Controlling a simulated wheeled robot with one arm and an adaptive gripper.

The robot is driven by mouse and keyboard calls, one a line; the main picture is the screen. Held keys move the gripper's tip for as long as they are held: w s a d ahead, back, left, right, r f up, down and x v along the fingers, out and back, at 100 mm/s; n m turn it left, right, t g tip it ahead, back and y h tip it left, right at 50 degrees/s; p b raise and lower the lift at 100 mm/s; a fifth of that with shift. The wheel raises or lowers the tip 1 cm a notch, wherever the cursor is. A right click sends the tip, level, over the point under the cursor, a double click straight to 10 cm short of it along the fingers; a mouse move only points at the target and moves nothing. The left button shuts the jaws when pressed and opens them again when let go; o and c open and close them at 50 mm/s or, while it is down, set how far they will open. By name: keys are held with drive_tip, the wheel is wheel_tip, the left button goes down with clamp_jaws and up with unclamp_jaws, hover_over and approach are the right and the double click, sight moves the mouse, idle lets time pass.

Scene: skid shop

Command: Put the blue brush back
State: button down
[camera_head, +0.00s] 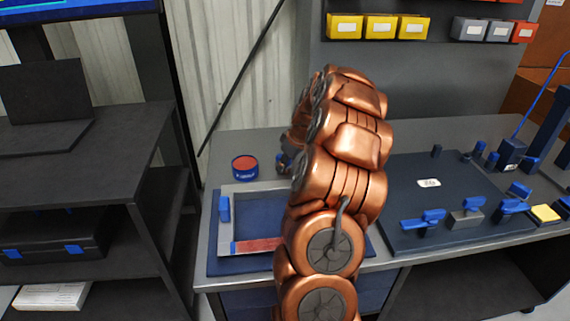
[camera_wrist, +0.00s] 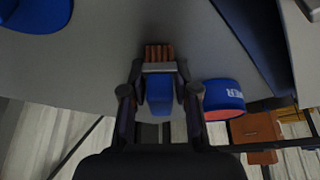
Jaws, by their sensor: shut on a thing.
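The blue brush (camera_wrist: 160,92) is between the two fingers of my gripper (camera_wrist: 160,76) in the wrist view. My gripper is shut on its blue body. Its brown bristles (camera_wrist: 158,53) stick out past a grey metal band, over a grey surface. I cannot tell from this view whether the bristles touch that surface. In the head view my copper arm hides most of my gripper and the brush.
A round blue tin with a red top (camera_head: 245,168) stands behind a grey tray (camera_head: 236,187) on the bench; the tin (camera_wrist: 223,100) shows right of my gripper. A dark mat (camera_head: 430,205) with blue-handled tools lies right. Yellow bins (camera_head: 380,27) hang behind.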

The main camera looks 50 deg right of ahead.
drive_tip(key=shift+f, duration=0.2)
drive_tip(key=c, duration=0.9)
unclamp_jaws()
drive_tip(key=shift+o, duration=0.2)
drive_tip(key=shift+r, duration=0.1)
